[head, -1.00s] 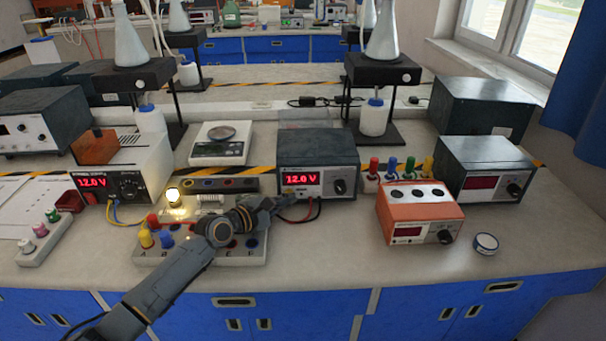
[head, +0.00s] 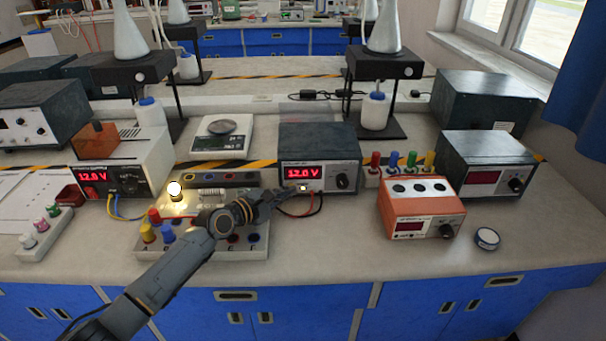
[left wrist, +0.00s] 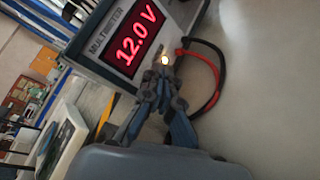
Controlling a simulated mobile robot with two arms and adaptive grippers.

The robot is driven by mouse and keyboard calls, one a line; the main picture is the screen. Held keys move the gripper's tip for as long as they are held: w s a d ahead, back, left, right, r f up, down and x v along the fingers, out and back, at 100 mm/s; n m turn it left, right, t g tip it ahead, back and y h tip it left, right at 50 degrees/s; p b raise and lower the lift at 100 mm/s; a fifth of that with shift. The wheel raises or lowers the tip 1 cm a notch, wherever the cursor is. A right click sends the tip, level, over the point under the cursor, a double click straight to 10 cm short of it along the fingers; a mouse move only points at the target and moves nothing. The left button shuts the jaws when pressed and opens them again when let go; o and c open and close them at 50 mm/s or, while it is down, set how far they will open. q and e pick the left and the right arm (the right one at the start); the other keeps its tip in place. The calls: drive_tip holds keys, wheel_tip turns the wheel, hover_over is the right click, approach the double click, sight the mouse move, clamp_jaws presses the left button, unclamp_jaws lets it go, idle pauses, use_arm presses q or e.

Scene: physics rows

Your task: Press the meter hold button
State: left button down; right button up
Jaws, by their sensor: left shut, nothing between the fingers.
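The multimeter (head: 318,145) is a dark box with a light front panel, standing at the middle of the bench. Its red display reads 12.0 V, also large in the left wrist view (left wrist: 134,42). A small hold button (left wrist: 165,60) glows at the lower part of its front panel. My left gripper (head: 293,190) is shut and empty, its fingertips at the panel beside the glowing button. In the left wrist view the fingertips (left wrist: 163,76) are right at the button; I cannot tell whether they touch it. My right gripper is in neither view.
Red and black leads (head: 303,208) loop below the meter. A circuit board (head: 250,250) with a lit bulb (head: 174,190) lies under my left arm. A power supply (head: 125,165) stands left, an orange instrument (head: 425,210) right.

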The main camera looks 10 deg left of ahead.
use_arm(q)
drive_tip(key=shift+w+a, duration=0.1)
drive_tip(key=shift+w, duration=0.2)
idle(0.4)
drive_tip(key=shift+w+a+r+b, duration=0.1)
drive_tip(key=shift+r+b, duration=0.05)
drive_tip(key=shift+b, duration=0.15)
drive_tip(key=shift+s+p, duration=0.2)
drive_tip(key=shift+p, duration=0.2)
drive_tip(key=shift+s+p, duration=0.25)
drive_tip(key=shift+p, duration=0.05)
drive_tip(key=s+p, duration=0.1)
drive_tip(key=s+d+p, duration=0.1)
drive_tip(key=s+p, duration=0.2)
drive_tip(key=shift+d, duration=0.3)
drive_tip(key=shift+s+d, duration=0.1)
drive_tip(key=shift+s, duration=0.25)
drive_tip(key=shift+s+f+p, duration=0.2)
drive_tip(key=shift+s+p, duration=0.1)
drive_tip(key=shift+p, duration=0.05)
